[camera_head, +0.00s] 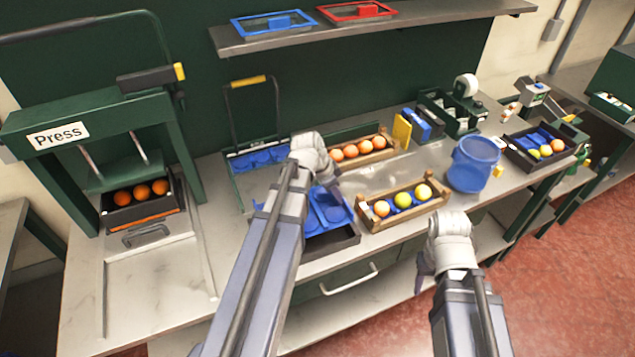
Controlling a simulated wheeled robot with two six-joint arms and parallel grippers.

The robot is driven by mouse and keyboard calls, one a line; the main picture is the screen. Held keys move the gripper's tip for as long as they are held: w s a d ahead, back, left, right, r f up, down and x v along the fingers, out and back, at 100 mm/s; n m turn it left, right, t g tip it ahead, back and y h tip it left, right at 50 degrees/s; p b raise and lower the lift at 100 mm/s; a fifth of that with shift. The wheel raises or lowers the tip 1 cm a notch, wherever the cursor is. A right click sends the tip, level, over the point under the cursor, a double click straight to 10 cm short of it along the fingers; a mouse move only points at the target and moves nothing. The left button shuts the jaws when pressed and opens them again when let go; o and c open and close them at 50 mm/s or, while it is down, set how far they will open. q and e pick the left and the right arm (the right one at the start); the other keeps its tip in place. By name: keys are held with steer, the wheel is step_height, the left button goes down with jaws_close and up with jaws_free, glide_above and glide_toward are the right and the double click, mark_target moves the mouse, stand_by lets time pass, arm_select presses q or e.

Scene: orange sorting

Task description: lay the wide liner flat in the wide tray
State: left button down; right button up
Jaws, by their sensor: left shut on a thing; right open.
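The blue wide liner (323,214), with round hollows, is at the front middle of the bench, over the dark wide tray (337,243). My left gripper (335,188) is shut on the liner near its far edge. My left arm covers the left part of both liner and tray. The tray's dark front shows below the liner; I cannot tell whether the liner touches the tray floor. My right gripper (424,276) is open and empty in front of the bench edge, to the right of the tray.
A wooden crate with fruit (407,212) stands close right of the tray; another crate with oranges (385,158) is behind. A blue bucket (473,166) and a dark tray of fruit (513,154) are further right. The press (95,135) stands left.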

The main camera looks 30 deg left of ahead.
mark_target(335, 217)
arm_select(q)
steer(key=shift+s+d, duration=0.15)
steer(key=shift+d, duration=0.05)
steer(key=shift+a+f, duration=0.1)
steer(key=shift+f, duration=0.1)
step_height(335, 217, down, 8)
steer(key=b, duration=0.8)
steer(key=shift+r, duration=0.25)
steer(key=shift+s+f+b, duration=0.3)
steer(key=shift+s+b, duration=0.25)
steer(key=shift+s, duration=0.05)
steer(key=shift+w+f, duration=0.55)
steer(key=shift+w, duration=0.25)
steer(key=shift+s+r, duration=0.35)
steer(key=shift+r, duration=0.05)
steer(key=shift+w+f, duration=0.1)
steer(key=shift+w, duration=0.15)
